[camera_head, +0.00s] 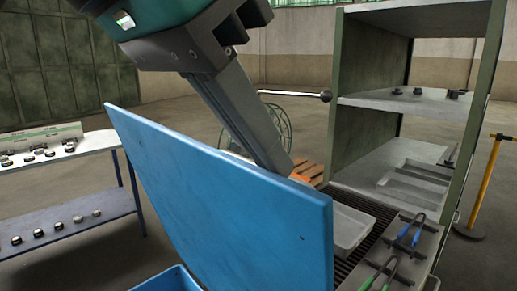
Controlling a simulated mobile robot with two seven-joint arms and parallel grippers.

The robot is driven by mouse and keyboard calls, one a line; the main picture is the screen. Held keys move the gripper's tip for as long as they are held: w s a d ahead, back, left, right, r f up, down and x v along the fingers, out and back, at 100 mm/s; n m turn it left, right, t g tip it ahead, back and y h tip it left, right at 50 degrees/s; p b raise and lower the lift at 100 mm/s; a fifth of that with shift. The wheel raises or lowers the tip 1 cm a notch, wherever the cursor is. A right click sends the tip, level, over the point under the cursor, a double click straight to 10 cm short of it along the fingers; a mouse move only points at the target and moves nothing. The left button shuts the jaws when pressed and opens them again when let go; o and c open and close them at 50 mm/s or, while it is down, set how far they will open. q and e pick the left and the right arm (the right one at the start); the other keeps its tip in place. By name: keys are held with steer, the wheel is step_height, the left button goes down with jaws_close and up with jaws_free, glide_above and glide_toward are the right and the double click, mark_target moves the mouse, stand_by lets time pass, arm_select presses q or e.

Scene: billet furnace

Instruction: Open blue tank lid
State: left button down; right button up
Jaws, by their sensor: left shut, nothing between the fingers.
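The blue tank lid (225,200) is a large flat panel standing steeply raised in the middle of the camera_head view. A bit of the blue tank (172,281) shows at the bottom edge, below the lid; most of the tank is out of view or hidden. My left gripper (277,158) reaches down from the top, its long grey fingers shut with nothing between them. Its fingertips are at the far side of the lid's upper edge, partly hidden by it; I cannot tell whether they touch the lid. My right gripper is not in view.
A shelf unit (370,101) stands at the right. Beside the lid are a grey tray (350,228), an orange item (308,172) and tongs with blue (410,232) and green handles. A table (110,140) with small parts stands left. A yellow post (484,190) stands far right.

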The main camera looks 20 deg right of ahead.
arm_select(q)
steer(key=shift+s+a+f, duration=0.2)
steer(key=shift+s+a, duration=0.05)
steer(key=shift+a, duration=0.35)
steer(key=shift+s+a+f, duration=0.2)
steer(key=shift+s+a, duration=0.05)
steer(key=shift+a, duration=0.45)
steer(key=shift+r, duration=0.2)
